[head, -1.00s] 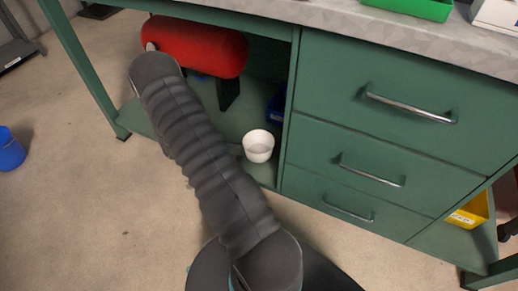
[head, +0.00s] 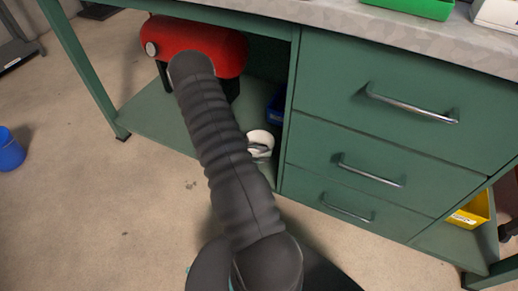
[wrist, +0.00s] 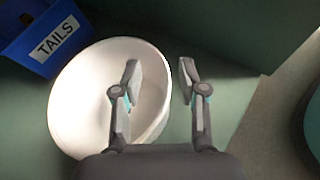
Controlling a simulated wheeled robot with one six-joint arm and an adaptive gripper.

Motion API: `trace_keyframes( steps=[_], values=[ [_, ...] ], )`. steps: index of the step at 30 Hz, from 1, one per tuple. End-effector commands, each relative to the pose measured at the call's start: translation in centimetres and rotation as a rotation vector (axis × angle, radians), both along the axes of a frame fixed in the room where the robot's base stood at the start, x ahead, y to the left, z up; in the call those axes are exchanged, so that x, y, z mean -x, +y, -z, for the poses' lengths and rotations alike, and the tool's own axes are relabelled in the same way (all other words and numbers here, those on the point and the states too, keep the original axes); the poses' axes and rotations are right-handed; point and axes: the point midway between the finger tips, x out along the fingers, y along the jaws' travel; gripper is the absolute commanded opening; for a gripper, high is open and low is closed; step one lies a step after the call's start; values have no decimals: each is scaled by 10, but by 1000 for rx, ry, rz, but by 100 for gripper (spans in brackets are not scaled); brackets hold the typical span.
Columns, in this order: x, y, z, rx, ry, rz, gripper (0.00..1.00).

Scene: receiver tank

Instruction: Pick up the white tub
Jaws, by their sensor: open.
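The white tub (head: 261,136) stands on the green lower shelf of the bench, partly hidden by my arm in the head view. In the wrist view the tub (wrist: 78,92) fills the left and middle, its open mouth facing the camera. My gripper (wrist: 159,66) is open, its fingers apart. The left finger overlaps the tub's opening and the right finger is past its right rim, so the tub's right wall lies between them in the picture. I cannot tell how deep the left finger reaches. Nothing is gripped.
A blue bin labelled TAILS (wrist: 50,40) is close beside the tub at upper left in the wrist view. A red tank (head: 215,45) is behind my arm. The green drawer cabinet (head: 400,140) borders the shelf space on the right. The shelf (head: 145,125) is bare at the left.

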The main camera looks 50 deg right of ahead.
Motion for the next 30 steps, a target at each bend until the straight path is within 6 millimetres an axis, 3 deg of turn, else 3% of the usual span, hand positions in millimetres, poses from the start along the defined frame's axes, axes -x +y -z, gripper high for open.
trace_keyframes(
  steps=[5, 11, 23, 30],
  values=[
    [0, 0, 0, 0, 0, 0, 42],
    [0, 0, 0, 0, 0, 0, 0],
    [0, 0, -3, 1, -1, 0, 0],
    [-1, 0, -38, 1, -4, 1, 0]
  ],
)
